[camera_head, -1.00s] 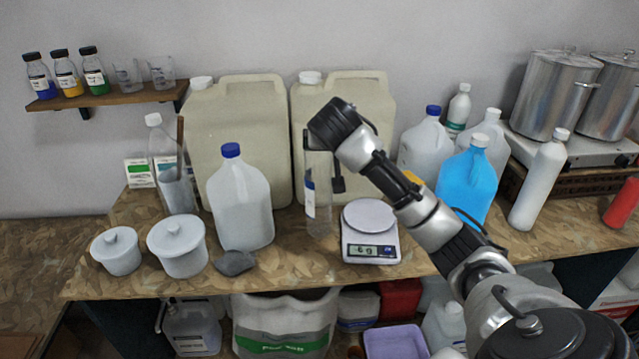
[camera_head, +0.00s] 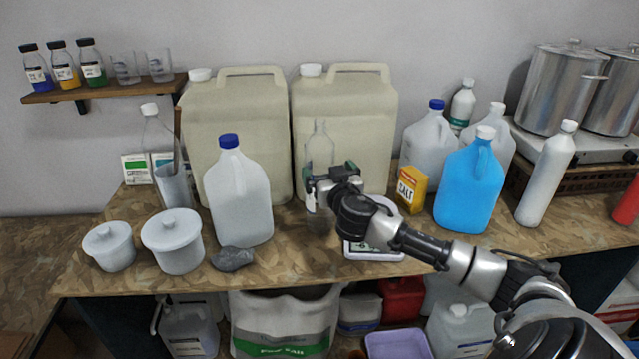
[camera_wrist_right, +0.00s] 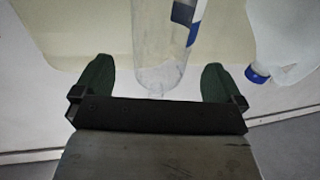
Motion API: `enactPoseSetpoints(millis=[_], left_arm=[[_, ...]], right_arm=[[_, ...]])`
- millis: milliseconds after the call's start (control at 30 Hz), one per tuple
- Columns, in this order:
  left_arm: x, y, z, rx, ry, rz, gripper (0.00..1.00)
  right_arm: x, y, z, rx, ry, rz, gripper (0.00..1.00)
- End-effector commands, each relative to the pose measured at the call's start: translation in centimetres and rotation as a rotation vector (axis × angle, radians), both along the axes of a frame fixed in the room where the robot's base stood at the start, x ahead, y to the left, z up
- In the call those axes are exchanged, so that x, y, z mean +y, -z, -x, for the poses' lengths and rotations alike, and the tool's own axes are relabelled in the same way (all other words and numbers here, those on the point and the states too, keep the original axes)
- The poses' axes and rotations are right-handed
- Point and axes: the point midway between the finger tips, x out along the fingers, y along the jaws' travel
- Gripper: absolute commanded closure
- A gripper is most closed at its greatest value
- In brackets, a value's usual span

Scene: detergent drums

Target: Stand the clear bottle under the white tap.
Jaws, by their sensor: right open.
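The clear bottle (camera_head: 319,150) stands upright on the bench in front of the right beige drum (camera_head: 345,115). Its neck and shoulder show above my right gripper (camera_head: 331,173), and its lower part is partly hidden. My right gripper is open around or just in front of the bottle. In the right wrist view, the bottle (camera_wrist_right: 160,45) shows between the two green fingers (camera_wrist_right: 156,72), with a gap on each side. I cannot make out a white tap; my arm and the bottle cover part of the right drum's front. My left gripper is not in view.
A scale (camera_head: 372,252) is partly hidden under my right arm. A blue-capped jug (camera_head: 238,195) stands left of the bottle. A yellow salt box (camera_head: 411,190) and a blue jug (camera_head: 470,190) stand to the right. A grey stone (camera_head: 233,259) lies near the front edge.

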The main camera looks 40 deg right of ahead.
Motion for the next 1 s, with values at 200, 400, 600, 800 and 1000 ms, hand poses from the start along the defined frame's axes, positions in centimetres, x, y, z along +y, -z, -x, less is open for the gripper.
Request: enactPoseSetpoints(millis=[200, 400, 600, 800, 1000], left_arm=[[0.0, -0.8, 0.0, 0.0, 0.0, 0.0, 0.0], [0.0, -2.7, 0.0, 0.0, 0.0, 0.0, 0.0], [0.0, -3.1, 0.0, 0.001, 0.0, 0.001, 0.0], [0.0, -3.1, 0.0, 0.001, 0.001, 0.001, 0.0], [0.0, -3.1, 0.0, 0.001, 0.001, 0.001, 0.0]], right_arm=[[-0.4, -0.3, -1.2, 0.0, 0.002, 0.001, 0.0], [-1.1, -0.6, -3.6, 0.0, 0.002, 0.0, 0.0], [-1.7, -0.2, -5.3, 0.0, 0.002, 0.0, 0.0], [-1.8, 0.0, -5.6, 0.001, 0.0, 0.001, 0.0], [-1.8, 0.0, -5.6, 0.001, 0.0, 0.001, 0.15]])
